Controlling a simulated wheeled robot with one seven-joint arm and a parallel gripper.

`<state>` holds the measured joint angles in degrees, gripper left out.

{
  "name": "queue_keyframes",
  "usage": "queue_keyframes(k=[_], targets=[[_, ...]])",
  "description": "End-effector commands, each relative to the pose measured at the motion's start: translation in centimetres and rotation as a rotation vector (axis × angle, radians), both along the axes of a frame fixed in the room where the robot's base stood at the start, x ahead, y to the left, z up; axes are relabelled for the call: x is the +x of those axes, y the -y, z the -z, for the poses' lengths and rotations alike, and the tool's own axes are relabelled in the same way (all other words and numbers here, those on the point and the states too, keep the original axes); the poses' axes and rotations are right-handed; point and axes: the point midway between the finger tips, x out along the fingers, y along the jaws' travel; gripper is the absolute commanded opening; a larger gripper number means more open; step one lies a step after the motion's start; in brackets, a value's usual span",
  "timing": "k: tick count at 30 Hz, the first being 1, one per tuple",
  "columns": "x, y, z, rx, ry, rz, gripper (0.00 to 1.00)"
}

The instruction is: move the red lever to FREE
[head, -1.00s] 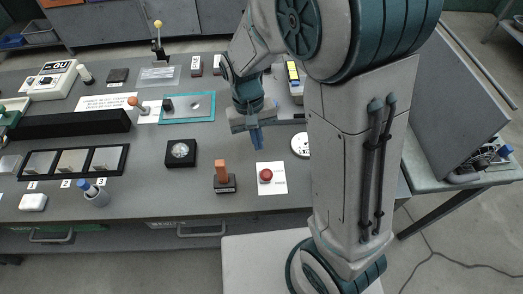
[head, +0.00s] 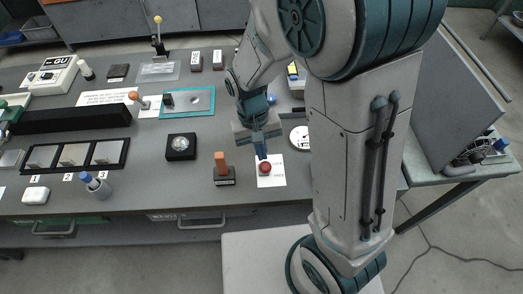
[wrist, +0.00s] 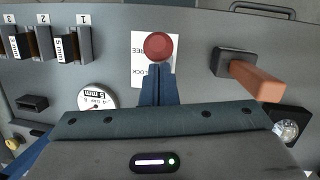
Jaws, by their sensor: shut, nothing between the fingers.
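The red lever shows as a round red knob (head: 264,168) on a white card (head: 278,178) near the front edge of the bench. In the wrist view the red knob (wrist: 158,46) hides part of the card (wrist: 138,38). The words FREE and LOCK are partly readable there, with FREE nearer the top of the picture. The knob hides its own stem, so I cannot tell its exact setting. My gripper (head: 262,154) is shut and empty, its blue fingers pointing down just behind the knob. In the wrist view the fingertips (wrist: 157,72) are right by it; contact is unclear.
An orange-handled lever on a black base (head: 222,168) stands just left of the card. A black box with a round clear dial (head: 181,147) is farther left. A round white gauge (head: 299,137) lies close behind, to the right. Bare bench lies between them.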

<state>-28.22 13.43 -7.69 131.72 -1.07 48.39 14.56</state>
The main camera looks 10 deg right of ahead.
Motion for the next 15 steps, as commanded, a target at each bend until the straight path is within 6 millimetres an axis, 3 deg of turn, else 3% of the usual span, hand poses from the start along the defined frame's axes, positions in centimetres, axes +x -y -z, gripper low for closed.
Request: queue_keyframes(k=[6, 15], targets=[[-1.02, 0.05, 0.47, -0.008, -0.032, -0.002, 0.00], [-0.38, -0.10, -0.25, -0.008, -0.032, 0.000, 0.00]])
